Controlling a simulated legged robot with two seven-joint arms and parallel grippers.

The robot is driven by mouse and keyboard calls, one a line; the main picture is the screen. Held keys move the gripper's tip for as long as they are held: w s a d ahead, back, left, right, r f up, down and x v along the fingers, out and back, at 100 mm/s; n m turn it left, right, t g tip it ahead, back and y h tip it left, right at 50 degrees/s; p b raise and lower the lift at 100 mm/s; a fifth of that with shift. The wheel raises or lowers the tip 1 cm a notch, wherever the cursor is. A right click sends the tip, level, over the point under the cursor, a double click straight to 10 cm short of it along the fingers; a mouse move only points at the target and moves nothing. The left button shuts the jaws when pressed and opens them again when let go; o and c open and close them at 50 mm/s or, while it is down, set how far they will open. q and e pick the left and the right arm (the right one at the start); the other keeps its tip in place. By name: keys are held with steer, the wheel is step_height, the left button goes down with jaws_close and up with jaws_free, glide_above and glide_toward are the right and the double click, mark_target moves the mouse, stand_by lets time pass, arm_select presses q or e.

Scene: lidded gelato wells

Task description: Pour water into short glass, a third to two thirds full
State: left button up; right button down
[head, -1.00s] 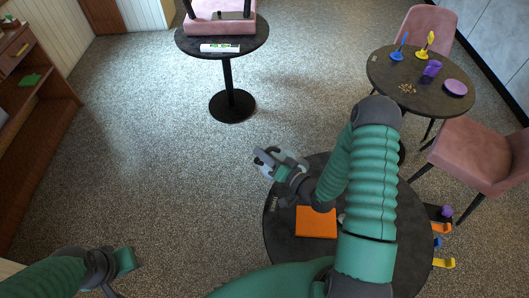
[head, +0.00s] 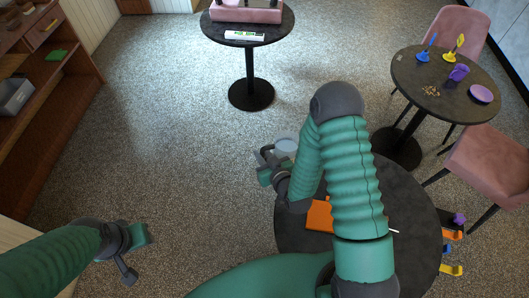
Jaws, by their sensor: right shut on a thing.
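My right gripper (head: 270,165) is shut on a pale, see-through round thing (head: 286,146), which looks like a glass or small vessel. It is held at the left edge of the near dark round table (head: 408,205), over or just beyond the rim. Whether it holds water cannot be told. No other glass can be made out; my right arm hides much of this table. My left gripper (head: 134,256) is at the lower left, over the floor and away from the tables; its finger gap is unclear.
An orange flat thing (head: 319,215) lies on the near table, partly behind my arm. A far table (head: 268,30) and a right table (head: 425,100) with a purple cup (head: 459,73) stand beyond. Pink chairs (head: 482,172) are at right. Shelves (head: 75,85) line the left. The floor between is clear.

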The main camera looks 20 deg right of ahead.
steer(key=w+a+r+p, duration=0.1)
steer(key=a+r+p, duration=0.1)
steer(key=a+r, duration=0.2)
steer(key=shift+a+p, duration=0.4)
steer(key=shift+a, duration=0.5)
steer(key=shift+d+r, duration=0.1)
steer(key=shift+d, duration=0.1)
steer(key=s+d+n+g+y+b, duration=0.2)
steer(key=s+d+n+g+y, duration=0.3)
steer(key=s+n+y, duration=0.5)
steer(key=shift+s+r+g+y, duration=0.15)
steer(key=shift+s+g+y, duration=0.15)
steer(key=shift+s+g, duration=0.1)
